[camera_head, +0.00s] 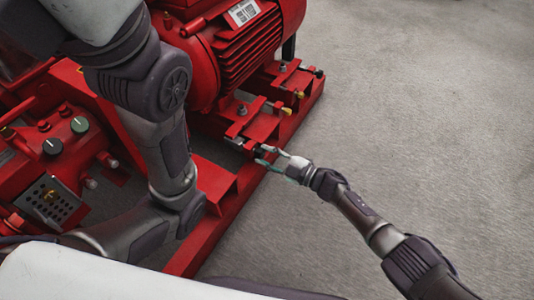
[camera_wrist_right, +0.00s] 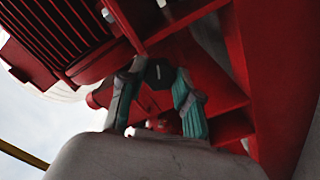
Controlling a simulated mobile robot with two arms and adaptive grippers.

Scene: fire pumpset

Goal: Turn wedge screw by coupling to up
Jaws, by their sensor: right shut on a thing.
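My right gripper (camera_head: 268,156) reaches in from the lower right to the near end of the red motor mount. It is shut on the dark head of a wedge screw (camera_head: 256,151) at the edge of the red base. In the right wrist view the two teal-padded fingers (camera_wrist_right: 158,76) stand on either side of the dark, many-sided screw head (camera_wrist_right: 158,71), which bears a small light mark. The rest of the screw is hidden. The coupling itself is not clearly visible behind my left arm. My left gripper is out of view.
The red motor (camera_head: 245,55) sits on the red base frame (camera_head: 224,197). Another dark screw end (camera_head: 318,73) and yellow-tipped parts (camera_head: 299,94) lie farther along. A red control box (camera_head: 60,150) with knobs is at left. The grey floor (camera_head: 430,110) at right is clear.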

